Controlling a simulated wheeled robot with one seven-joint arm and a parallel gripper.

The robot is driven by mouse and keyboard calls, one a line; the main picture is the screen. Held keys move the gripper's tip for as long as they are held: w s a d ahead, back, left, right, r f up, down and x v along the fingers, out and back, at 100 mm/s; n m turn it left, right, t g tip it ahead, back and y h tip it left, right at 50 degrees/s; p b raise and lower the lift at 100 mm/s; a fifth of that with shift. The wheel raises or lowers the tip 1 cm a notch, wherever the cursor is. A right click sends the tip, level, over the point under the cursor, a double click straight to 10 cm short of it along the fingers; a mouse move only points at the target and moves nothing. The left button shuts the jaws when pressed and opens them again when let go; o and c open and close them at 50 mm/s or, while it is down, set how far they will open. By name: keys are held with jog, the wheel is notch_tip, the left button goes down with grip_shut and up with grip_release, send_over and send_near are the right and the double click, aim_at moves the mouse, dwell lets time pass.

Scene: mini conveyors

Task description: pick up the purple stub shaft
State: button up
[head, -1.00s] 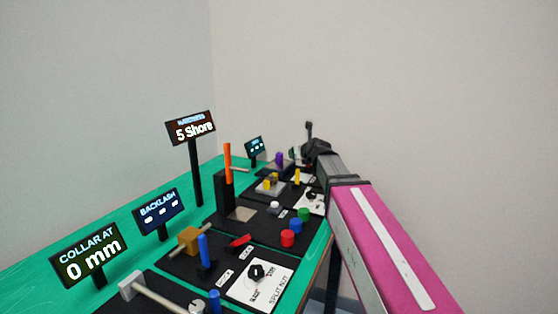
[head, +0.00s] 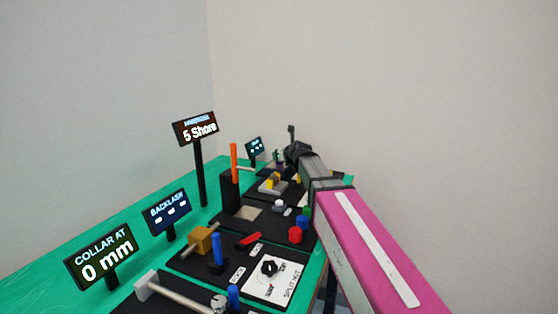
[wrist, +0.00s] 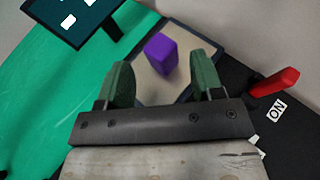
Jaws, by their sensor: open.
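The purple stub shaft (wrist: 160,54) shows in the wrist view as a short purple block on a beige, dark-edged pad (wrist: 185,42). My gripper (wrist: 161,66) is open, with one green finger to each side of the stub in the picture. The stub appears a little beyond the fingertips, and I see no contact. In the head view my gripper (head: 281,156) is at the far end of the bench, and I cannot make out the stub there.
A red lever (wrist: 275,82) by an ON label is right of my gripper in the wrist view. A small dark display (wrist: 75,15) stands at upper left. In the head view an orange rod (head: 234,163) and a tall "5 Shore" sign (head: 196,129) stand nearer on the green bench.

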jog(key=shift+x, duration=3.05)
jog(key=shift+f, duration=0.1)
jog(key=c, duration=1.1)
jog(key=shift+d, duration=0.1)
